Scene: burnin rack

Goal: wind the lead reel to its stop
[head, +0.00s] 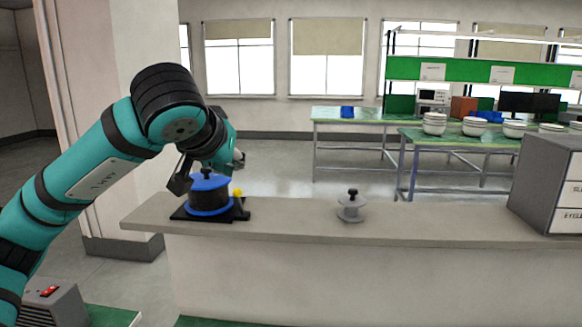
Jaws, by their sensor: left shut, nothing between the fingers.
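A blue reel (209,180) with a dark drum stands upright on a black base plate (183,214) at the left end of the counter. A small yellow part (238,193) shows at its right side. A smaller grey reel-like piece (351,211) with a black knob stands farther right on the counter. My left gripper (190,176) is just above and behind the top of the blue reel, shut with nothing held. Its wrist and the reel hide part of its fingers, so I cannot tell whether they touch the reel. My right gripper is not in view.
The grey counter (290,212) is clear between the two pieces. A grey drawer cabinet (545,185) stands at its right end. Behind are green-topped benches (350,117) with stacks of white dishes (434,124). A pale pillar (115,120) stands behind my left arm.

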